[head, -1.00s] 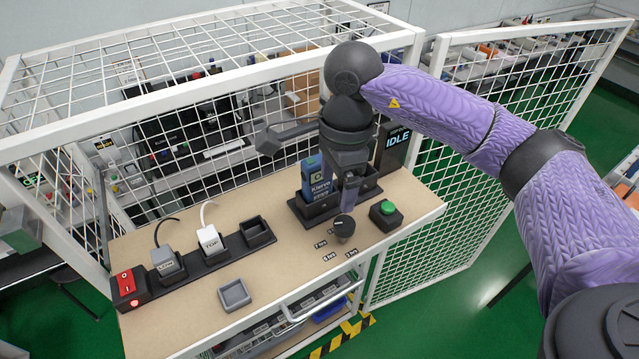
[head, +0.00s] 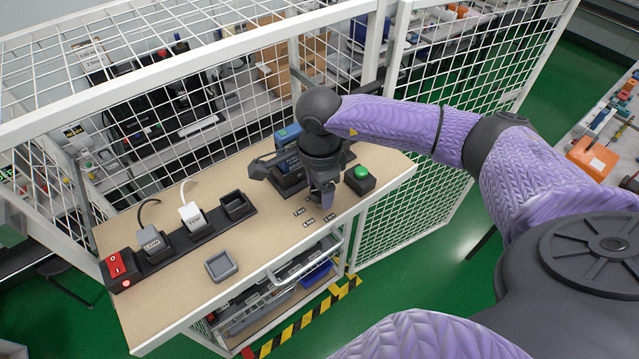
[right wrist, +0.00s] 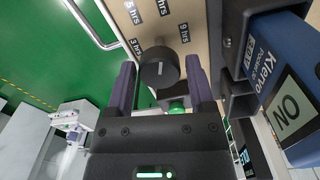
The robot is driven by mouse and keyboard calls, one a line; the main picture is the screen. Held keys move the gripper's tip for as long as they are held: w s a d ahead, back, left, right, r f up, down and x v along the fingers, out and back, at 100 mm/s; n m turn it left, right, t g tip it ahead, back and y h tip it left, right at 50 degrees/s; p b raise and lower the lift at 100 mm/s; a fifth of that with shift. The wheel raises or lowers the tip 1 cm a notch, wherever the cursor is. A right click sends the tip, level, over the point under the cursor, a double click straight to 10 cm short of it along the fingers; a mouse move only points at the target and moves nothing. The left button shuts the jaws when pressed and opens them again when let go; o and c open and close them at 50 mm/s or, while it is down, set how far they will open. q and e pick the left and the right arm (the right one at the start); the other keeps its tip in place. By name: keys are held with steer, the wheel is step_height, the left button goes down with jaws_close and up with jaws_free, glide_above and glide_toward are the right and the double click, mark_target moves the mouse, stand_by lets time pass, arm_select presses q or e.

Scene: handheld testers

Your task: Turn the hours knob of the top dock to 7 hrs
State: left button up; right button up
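The dark round hours knob (right wrist: 158,68) shows in the right wrist view, with a pale line on its face. In the head view my right gripper (head: 322,199) points down at the bench and hides the knob. A blue tester (right wrist: 268,50) stands in the dark dock beside the gripper. My left gripper is out of view.
A green button on a black box (head: 361,176) is right of the gripper. A power strip (head: 158,260) with a red switch and plugs marked LOW and TOP lies left on the bench (head: 265,235). A grey tray (head: 221,266) sits in front. White mesh stands behind.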

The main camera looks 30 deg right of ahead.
jaws_close()
steer(key=shift+m+b, duration=0.35)
steer(key=shift+m, duration=0.35)
steer(key=shift+r, duration=0.1)
steer(key=shift+o, duration=1.9)
jaws_free()
steer(key=shift+r, duration=0.1)
step_height(320, 180, up, 10)
steer(key=b, duration=0.2)
steer(key=shift+f, duration=0.2)
